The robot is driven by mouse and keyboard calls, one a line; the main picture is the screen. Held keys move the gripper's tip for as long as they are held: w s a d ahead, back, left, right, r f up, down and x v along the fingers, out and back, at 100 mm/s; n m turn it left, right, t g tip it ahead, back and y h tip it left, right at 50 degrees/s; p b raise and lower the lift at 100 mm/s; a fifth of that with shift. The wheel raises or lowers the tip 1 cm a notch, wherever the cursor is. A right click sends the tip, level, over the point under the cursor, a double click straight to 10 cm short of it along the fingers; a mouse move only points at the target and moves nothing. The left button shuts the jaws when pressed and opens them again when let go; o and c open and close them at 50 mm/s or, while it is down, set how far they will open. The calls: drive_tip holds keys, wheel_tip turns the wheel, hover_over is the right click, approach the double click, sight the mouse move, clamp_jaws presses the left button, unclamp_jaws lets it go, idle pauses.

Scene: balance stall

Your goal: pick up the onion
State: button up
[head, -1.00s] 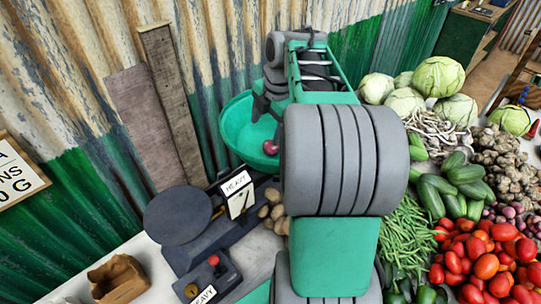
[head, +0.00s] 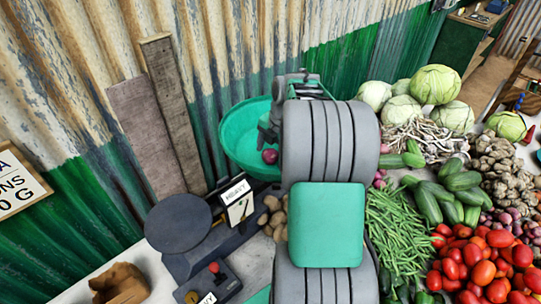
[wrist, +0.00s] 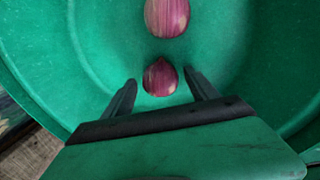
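Two purple-red onions lie in a green bowl (head: 238,135). The wrist view shows the nearer onion (wrist: 160,78) and a farther onion (wrist: 167,16), cut off by the top edge, with green bowl surface (wrist: 60,50) around them. My gripper (wrist: 160,84) is open, with one dark finger on each side of the nearer onion and a gap on both sides. I cannot tell how high the fingertips are above the bowl. In the head view one onion (head: 270,156) shows in the bowl; my arm hides the bowl's right part.
A dark scale with a round plate (head: 178,222) and a "HEAVY" sign (head: 237,200) stands in front of the bowl. Potatoes (head: 273,218) lie beside it. Green beans (head: 400,228), tomatoes (head: 475,262) and cabbages (head: 436,85) crowd the right. Wooden boards (head: 160,120) lean against the wall behind.

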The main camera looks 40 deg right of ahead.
drive_tip(key=c, duration=1.2)
drive_tip(key=shift+c, duration=0.3)
drive_tip(key=shift+r, duration=0.15)
